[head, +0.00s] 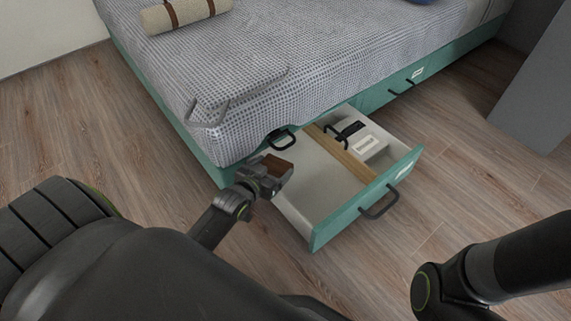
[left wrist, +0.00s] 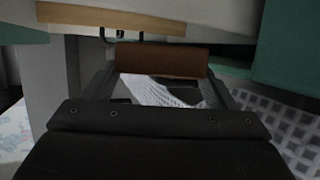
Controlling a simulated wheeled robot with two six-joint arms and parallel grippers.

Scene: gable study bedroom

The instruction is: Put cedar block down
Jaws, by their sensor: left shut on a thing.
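My left gripper (head: 270,172) is shut on a small reddish-brown cedar block (head: 277,163). It holds the block over the near left side of an open drawer (head: 327,237) under the bed. In the left wrist view the block (left wrist: 161,61) lies across the fingertips of the gripper (left wrist: 160,75). I cannot tell whether the block touches the drawer. My right arm comes in at the lower right of the head view, but its gripper is out of the picture.
A wooden divider (head: 341,153) splits the drawer. A white box (head: 367,146) with a black item by it lies in the far compartment; the near compartment looks bare. The bed (head: 250,70) with a checked cover stands behind. A grey panel (head: 540,90) stands at right.

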